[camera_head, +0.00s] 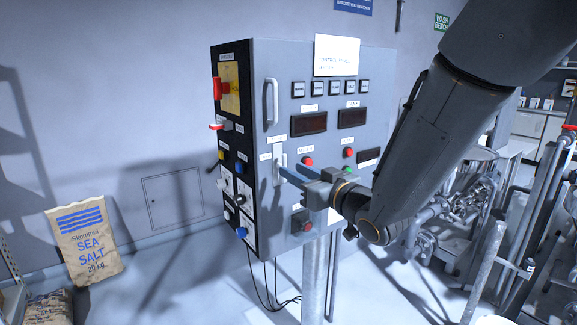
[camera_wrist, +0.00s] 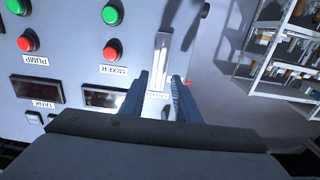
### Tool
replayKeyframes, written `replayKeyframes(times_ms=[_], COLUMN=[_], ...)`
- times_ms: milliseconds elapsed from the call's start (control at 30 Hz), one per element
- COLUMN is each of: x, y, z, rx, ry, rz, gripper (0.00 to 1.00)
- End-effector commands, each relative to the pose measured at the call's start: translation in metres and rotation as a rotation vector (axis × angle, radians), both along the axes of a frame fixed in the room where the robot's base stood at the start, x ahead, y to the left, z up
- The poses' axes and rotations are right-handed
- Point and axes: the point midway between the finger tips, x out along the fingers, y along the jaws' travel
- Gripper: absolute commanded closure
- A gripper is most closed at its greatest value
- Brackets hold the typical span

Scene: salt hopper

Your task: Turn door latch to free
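The door latch (camera_head: 277,164) is a pale upright plate with a slim lever on the front of the grey control cabinet (camera_head: 318,82), near its left edge. It also shows in the wrist view (camera_wrist: 162,52), where the lever looks lined up lengthwise with the plate. Small labels sit beside it, too small to read. My gripper (camera_head: 291,169) has its blue fingers reaching to the latch from the right. In the wrist view my gripper (camera_wrist: 160,76) is open, with the latch just beyond and between the fingertips. I cannot tell whether they touch it.
A vertical door handle (camera_head: 271,102) stands above the latch. Red and green buttons (camera_head: 307,161) and dark displays (camera_head: 309,123) are close to my fingers. Switches line the black cabinet side (camera_head: 232,190). A sea salt sack (camera_head: 84,240) leans at the left wall; pipework (camera_head: 470,205) stands at right.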

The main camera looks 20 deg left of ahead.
Motion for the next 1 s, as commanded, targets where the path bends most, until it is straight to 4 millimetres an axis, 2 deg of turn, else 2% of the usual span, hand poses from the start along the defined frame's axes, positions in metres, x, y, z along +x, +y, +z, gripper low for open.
replayKeyframes(times_ms=[33, 233, 600, 767, 1000], x=[0.004, 0.019, 0.023, 0.023, 0.023], y=[0.007, 0.023, 0.027, 0.027, 0.027], z=[0.001, 0.001, -0.001, -0.001, -0.001], rx=[-0.001, -0.001, -0.002, -0.002, 0.002], ry=[0.001, 0.001, 0.001, 0.001, 0.005], rz=[0.002, 0.000, -0.001, -0.002, -0.002], gripper=[0.71, 0.71, 0.71, 0.98, 1.00])
